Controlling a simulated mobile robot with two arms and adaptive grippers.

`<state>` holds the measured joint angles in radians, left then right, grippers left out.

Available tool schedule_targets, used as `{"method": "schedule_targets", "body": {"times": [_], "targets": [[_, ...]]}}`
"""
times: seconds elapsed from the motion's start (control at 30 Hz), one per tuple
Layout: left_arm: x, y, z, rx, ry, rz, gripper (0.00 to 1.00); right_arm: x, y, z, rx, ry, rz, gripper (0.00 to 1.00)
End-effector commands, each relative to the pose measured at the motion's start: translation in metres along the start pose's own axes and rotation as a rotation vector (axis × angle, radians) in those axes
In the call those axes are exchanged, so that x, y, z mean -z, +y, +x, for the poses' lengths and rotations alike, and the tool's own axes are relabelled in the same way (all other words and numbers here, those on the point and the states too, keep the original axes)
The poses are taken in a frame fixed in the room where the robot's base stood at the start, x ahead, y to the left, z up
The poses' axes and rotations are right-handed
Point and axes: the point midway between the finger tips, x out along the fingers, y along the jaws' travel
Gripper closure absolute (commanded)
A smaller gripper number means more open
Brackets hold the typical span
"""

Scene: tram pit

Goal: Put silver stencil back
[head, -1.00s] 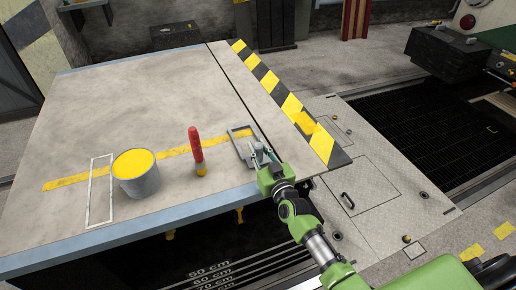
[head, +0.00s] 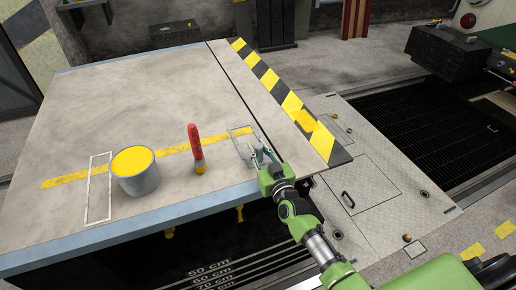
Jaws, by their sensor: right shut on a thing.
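The silver stencil (head: 232,139) is a thin, light grey rectangular frame near the right end of the yellow stripe (head: 80,181) on the table. The stripe shows through its opening. My right gripper (head: 261,157) is shut on the stencil's near end, close to the table's front right edge. The fingers partly hide that end. I cannot tell how far the stencil is above the tabletop. A white rectangular outline (head: 92,190) lies flat across the stripe at the left. My left gripper is not in view.
A grey can of yellow paint (head: 140,184) stands right of the white outline. A red-handled brush (head: 195,146) stands upright between can and stencil. The table (head: 140,98) is clear behind them. A black-and-yellow strip (head: 269,81) runs along its right edge, and a dark pit grating (head: 435,130) lies beyond.

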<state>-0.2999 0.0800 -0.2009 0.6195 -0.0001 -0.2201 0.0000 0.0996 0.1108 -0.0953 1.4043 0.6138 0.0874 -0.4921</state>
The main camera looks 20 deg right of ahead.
Motion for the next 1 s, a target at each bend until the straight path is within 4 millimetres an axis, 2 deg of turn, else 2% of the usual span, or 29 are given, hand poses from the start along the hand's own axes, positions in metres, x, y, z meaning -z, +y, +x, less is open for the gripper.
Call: {"method": "schedule_targets", "body": {"times": [0.03, 0.07, 0.13, 0.57, 0.77, 1.0], "targets": [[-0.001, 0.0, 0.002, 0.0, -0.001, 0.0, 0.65, -0.001, 0.0, 0.0, 0.0, 0.002, -0.001, 1.0], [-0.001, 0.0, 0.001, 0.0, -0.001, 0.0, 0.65, -0.001, 0.0, 0.0, 0.0, 0.002, -0.001, 0.78], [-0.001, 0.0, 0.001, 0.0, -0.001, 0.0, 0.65, 0.0, 0.0, 0.0, 0.0, 0.001, -0.001, 0.61], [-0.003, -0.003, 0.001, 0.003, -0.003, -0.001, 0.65, -0.003, 0.0, -0.005, 0.0, -0.002, 0.0, 0.61], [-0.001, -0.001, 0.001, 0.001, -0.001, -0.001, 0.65, -0.002, 0.0, -0.034, 0.0, -0.002, -0.001, 0.61], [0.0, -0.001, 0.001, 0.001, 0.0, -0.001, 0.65, -0.003, 0.0, -0.082, 0.0, -0.003, -0.001, 0.61]]}}
